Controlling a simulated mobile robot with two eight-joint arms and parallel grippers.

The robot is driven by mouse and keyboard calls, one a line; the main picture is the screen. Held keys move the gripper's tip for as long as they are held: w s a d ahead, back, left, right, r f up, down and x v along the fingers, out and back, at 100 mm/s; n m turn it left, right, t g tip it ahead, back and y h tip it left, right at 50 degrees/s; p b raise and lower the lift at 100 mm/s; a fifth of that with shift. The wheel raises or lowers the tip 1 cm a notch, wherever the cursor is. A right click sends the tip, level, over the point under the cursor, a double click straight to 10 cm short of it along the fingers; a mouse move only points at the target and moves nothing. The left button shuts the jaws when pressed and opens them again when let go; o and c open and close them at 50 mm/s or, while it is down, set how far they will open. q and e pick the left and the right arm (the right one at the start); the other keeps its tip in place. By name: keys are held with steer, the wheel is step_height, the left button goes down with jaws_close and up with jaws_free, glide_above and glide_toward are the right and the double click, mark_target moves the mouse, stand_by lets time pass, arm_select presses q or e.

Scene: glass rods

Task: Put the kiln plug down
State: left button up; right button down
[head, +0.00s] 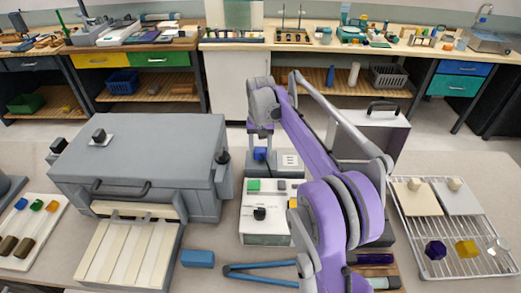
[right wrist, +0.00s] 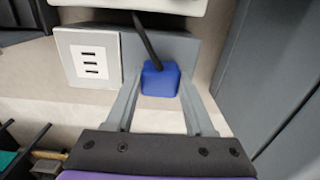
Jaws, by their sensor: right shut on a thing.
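The kiln plug is a blue block with a dark cord in the right wrist view (right wrist: 160,82). It also shows as a small blue spot in the head view (head: 260,153). My right gripper (right wrist: 160,76) is shut on the plug, with one finger on each side. The plug is beside a white socket plate with three dark slots (right wrist: 88,64), on the grey block; the plate also shows in the head view (head: 290,160). I cannot tell whether the plug touches the grey block. The grey kiln (head: 150,150) stands left with its lid down. My left gripper is not in view.
A white control box (head: 268,230) with a green button and black knob stands in front of the socket. A wire rack (head: 440,262) is at right, a blue block (head: 198,258) and blue tongs (head: 262,268) at the front. A grey case (head: 372,135) stands behind.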

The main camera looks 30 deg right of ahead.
mark_target(260, 149)
steer(key=shift+f, duration=0.55)
steer(key=shift+f, duration=0.1)
steer(key=shift+c, duration=1.3)
jaws_free()
step_height(260, 149, up, 13)
steer(key=p, duration=0.1)
